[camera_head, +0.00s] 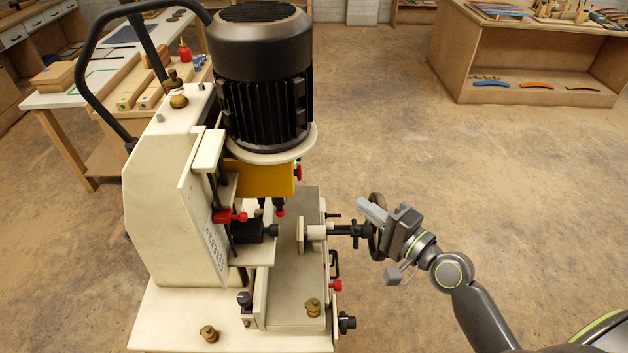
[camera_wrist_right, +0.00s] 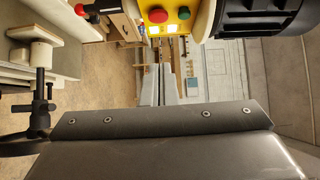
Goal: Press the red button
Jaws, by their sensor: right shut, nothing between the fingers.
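The red button (camera_wrist_right: 158,15) sits on a yellow control box (camera_wrist_right: 160,29) beside a green button (camera_wrist_right: 184,13), at the top of the right wrist view. In the head view the yellow box (camera_head: 262,178) is below the motor, and the red button (camera_head: 298,172) shows edge-on at its right side. My right gripper (camera_head: 366,207) is shut and empty, to the right of the box and apart from the button, near a handwheel. Its fingers (camera_wrist_right: 164,84) point toward the area below the button in the wrist view. My left gripper is not in view.
The cream machine (camera_head: 165,200) carries a large black motor (camera_head: 262,90). A dark handwheel (camera_head: 376,240) and its shaft are close to my right gripper. A red-knobbed lever (camera_wrist_right: 80,9) shows in the wrist view. The floor on the right is clear; a wooden bench (camera_head: 520,50) stands behind.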

